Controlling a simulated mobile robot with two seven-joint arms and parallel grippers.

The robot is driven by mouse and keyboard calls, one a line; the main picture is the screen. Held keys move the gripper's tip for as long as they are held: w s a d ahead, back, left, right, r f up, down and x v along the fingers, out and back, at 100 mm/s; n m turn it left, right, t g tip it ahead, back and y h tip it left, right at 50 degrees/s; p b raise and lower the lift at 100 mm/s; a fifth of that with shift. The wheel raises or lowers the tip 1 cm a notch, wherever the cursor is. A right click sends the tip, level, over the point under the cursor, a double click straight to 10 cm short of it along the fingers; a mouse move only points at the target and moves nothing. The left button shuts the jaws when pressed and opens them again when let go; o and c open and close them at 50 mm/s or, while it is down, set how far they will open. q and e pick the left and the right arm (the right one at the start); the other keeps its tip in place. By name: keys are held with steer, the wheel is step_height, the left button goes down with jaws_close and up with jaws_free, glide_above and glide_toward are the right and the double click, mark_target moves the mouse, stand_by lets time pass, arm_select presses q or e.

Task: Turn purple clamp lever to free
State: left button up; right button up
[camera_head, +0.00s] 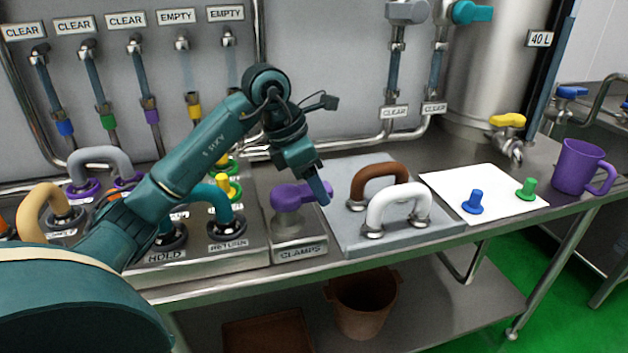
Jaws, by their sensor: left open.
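The purple clamp lever (288,197) sits on a metal block labelled CLAMPS (300,252), right of the pipe panel. Its handle points to the right in the picture. My left gripper (324,192) is open, fingers pointing down, at the right end of the lever. One finger shows; the other is hidden. I cannot tell whether the finger touches the lever. My right gripper is not in view.
A grey tray (345,228) with brown (378,180) and white (399,205) U-shaped pipes lies just right. Further right are a white mat (450,186) with blue (474,202) and green (526,188) plugs, and a purple mug (578,168). Grey and tan pipes stand left.

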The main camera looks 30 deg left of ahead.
arm_select(q)
jaws_close()
stand_by(0.4)
